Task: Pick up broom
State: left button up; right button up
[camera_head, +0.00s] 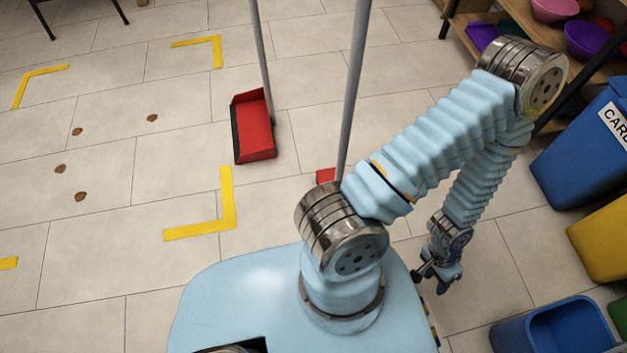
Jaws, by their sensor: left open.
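The broom (352,95) shows as a grey pole standing nearly upright near the middle of the view. A small red part (325,175) shows at its foot. The rest of its lower end is hidden behind my arm, and its top is out of the picture. My left gripper (434,281) hangs pointing down at the right, beside my base. It is open and empty, to the right of the broom and apart from it. My right gripper is not in view.
A red long-handled dustpan (255,130) stands left of the broom. Yellow corner tape (228,205) and several brown bits (80,196) lie on the tiled floor. Blue (585,150) and yellow (602,235) bins, a blue tub (555,325) and a shelf (470,25) line the right. The left floor is mostly free.

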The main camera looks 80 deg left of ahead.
aim_at(362, 12)
jog(key=l+u, duration=0.15)
jog(key=u, duration=0.25)
jog(key=l+u, duration=0.15)
jog(key=u, duration=0.25)
jog(key=k+l+u, duration=0.1)
jog(key=u, duration=0.3)
jog(key=i+u, duration=0.15)
jog(key=u, duration=0.3)
jog(key=i+u, duration=0.15)
jog(key=u, duration=0.25)
jog(key=i+l+u, duration=0.15)
jog(key=u, duration=0.3)
jog(key=i+l+u, duration=0.1)
jog(key=u, duration=0.35)
